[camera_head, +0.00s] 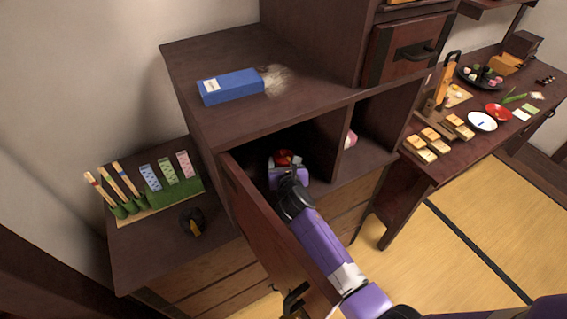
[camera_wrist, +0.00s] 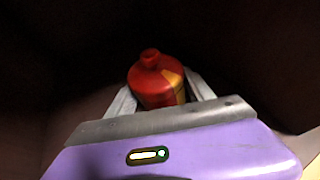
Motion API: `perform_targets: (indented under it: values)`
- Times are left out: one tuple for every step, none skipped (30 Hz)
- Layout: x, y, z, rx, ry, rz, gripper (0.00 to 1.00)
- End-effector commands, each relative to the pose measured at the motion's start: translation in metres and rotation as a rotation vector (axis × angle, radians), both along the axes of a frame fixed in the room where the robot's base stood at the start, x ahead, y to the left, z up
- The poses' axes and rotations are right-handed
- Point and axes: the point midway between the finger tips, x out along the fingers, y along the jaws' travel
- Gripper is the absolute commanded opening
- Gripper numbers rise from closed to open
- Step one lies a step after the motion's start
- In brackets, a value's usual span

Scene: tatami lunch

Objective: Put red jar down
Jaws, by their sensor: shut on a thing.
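The red jar (camera_wrist: 150,82) has a small knob on its lid and a yellow patch on its side. It stands upright between the two fingers of my gripper (camera_wrist: 160,98) in the wrist view. In the head view the red jar (camera_head: 283,157) shows just past my gripper (camera_head: 287,166), inside the dark left compartment of the wooden cabinet (camera_head: 225,125). My gripper is shut on the jar. The jar's base is hidden, so I cannot tell whether it touches the compartment floor.
The open cabinet door (camera_head: 265,235) stands just left of my arm. A divider (camera_head: 328,140) bounds the compartment on the right, with a partly hidden pink item (camera_head: 350,138) beyond it. A blue box (camera_head: 230,87) lies on the cabinet top. A table with food (camera_head: 450,150) is at right.

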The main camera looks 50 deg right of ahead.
Motion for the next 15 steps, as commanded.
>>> perform_targets:
  values:
    - [0.001, -0.0001, 0.0023, -0.001, -0.004, 0.001, 0.0]
    - [0.001, -0.0001, 0.0026, -0.001, -0.004, 0.001, 0.0]
    - [0.0009, -0.0001, 0.0026, -0.001, -0.003, 0.001, 0.0]
    - [0.0008, -0.0001, 0.0025, -0.001, -0.003, 0.001, 0.0]
    - [0.0008, -0.0001, 0.0024, -0.001, -0.003, 0.001, 0.0]
    - [0.0007, -0.0001, 0.0018, -0.001, -0.003, 0.001, 0.0]
    - [0.0007, -0.0001, 0.0009, -0.001, -0.003, 0.001, 0.0]
    - [0.0007, -0.0002, 0.0, -0.001, -0.003, 0.0, 0.0]
    - [0.0007, -0.0002, -0.0013, -0.001, -0.003, 0.0, 0.0]
    - [0.0004, -0.0002, -0.0015, -0.001, -0.002, 0.0, 0.65]
    - [0.0004, -0.0002, -0.0011, -0.001, -0.002, 0.0, 0.71]
    - [0.0003, -0.0001, -0.0012, 0.0, -0.001, 0.0, 0.78]
    - [0.0003, -0.0001, -0.0012, 0.0, -0.001, 0.0, 0.83]
    - [0.0003, -0.0001, -0.0012, 0.0, -0.001, 0.0, 0.83]
    - [0.0003, -0.0001, -0.0012, 0.0, -0.001, 0.0, 0.83]
